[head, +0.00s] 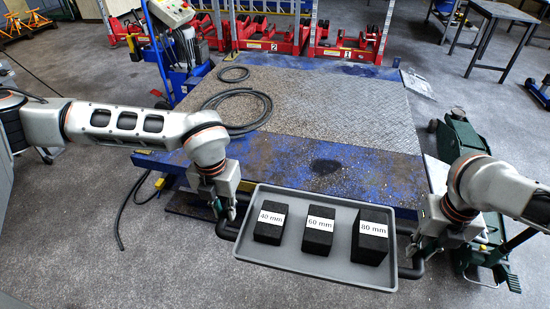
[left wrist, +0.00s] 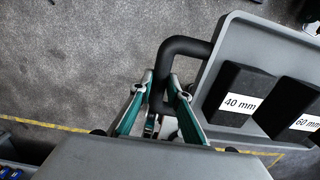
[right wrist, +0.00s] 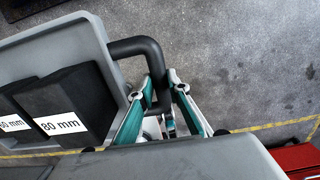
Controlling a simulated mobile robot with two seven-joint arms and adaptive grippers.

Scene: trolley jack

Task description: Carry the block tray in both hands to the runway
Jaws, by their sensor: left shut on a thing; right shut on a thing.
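The grey block tray (head: 330,267) hangs in the air between my two grippers, in front of the blue lift platform. It holds three black blocks labelled 40 mm (head: 269,228), 60 mm (head: 318,238) and 80 mm (head: 371,245). My left gripper (head: 228,212) is shut on the tray's left black handle, which shows between its fingers in the left wrist view (left wrist: 160,88). My right gripper (head: 414,248) is shut on the right black handle, which shows in the right wrist view (right wrist: 157,80). The tray looks about level.
The blue lift platform (head: 330,165) with a metal deck lies just beyond the tray, with a black hose (head: 245,105) on it. A green trolley jack (head: 480,235) stands at the right, near my right arm. Red stands (head: 270,37) line the back. Grey floor is open at the left.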

